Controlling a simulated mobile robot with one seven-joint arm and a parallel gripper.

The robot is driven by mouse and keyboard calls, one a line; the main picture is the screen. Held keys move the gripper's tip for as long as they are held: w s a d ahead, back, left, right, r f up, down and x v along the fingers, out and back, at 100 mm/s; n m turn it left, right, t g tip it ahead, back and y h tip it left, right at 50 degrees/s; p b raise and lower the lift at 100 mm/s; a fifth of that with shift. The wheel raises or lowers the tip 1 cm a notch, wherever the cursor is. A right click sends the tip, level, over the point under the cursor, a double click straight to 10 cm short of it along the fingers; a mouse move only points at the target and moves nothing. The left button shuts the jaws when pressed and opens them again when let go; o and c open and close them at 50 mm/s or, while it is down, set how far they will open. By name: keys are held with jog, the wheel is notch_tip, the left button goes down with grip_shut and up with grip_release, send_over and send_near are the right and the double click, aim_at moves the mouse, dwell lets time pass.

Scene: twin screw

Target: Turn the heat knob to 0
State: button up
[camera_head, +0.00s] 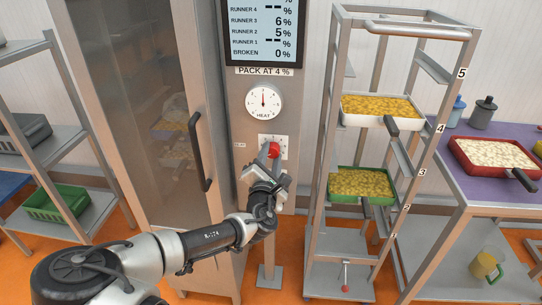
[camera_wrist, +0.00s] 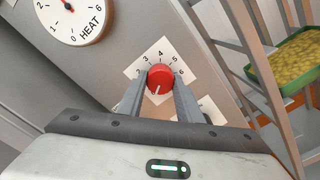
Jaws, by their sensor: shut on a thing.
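The red heat knob (camera_wrist: 160,76) sits on a white numbered plate on the grey panel. It also shows small in the head view (camera_head: 274,149). My gripper (camera_wrist: 159,84) is shut on it, one finger on each side. In the wrist view the knob's white mark points down the picture, away from the visible numbers 2 to 6. The lower part of the scale is hidden, so I cannot tell the exact setting. The round HEAT gauge (camera_head: 263,103) is above the knob. Its needle points about straight up.
A tall cabinet door with a black handle (camera_head: 200,152) stands left of the panel. A metal rack (camera_head: 322,150) with trays of yellow pieces stands close on the right. A display (camera_head: 262,32) is above the gauge. A purple-topped table (camera_head: 478,191) is at far right.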

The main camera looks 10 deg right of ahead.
jog(key=o, duration=1)
jog(key=shift+o, duration=0.2)
jog(key=p+v, duration=0.4)
jog(key=v, duration=1.3)
jog(key=shift+s, duration=0.2)
